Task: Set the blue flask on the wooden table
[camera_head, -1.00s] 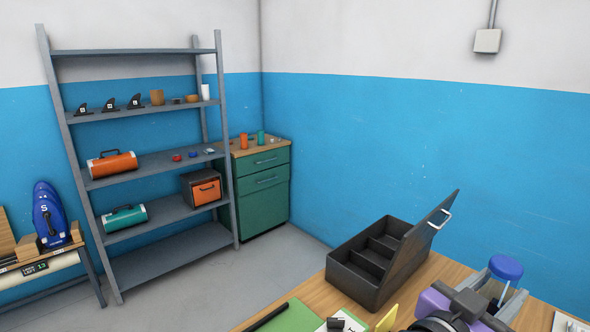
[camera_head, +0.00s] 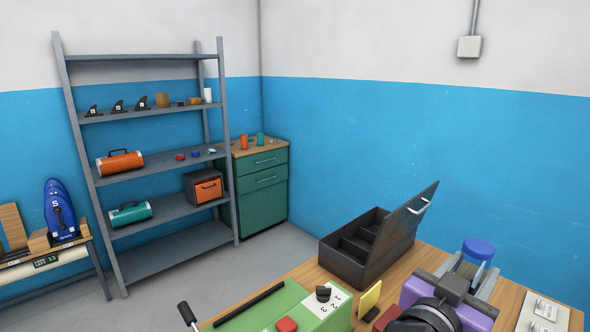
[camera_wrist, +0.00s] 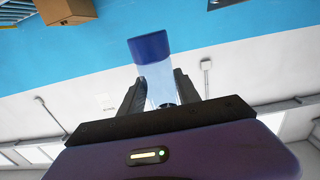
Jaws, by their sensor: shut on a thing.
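The blue flask has a blue cap (camera_head: 478,247) and a pale, see-through body. The wooden table (camera_head: 303,274) spans the lower right of the head view. My gripper appears over it; the gap between flask and tabletop is hidden.
A black open toolbox (camera_head: 350,265) with its lid raised stands on the table, left of my gripper.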

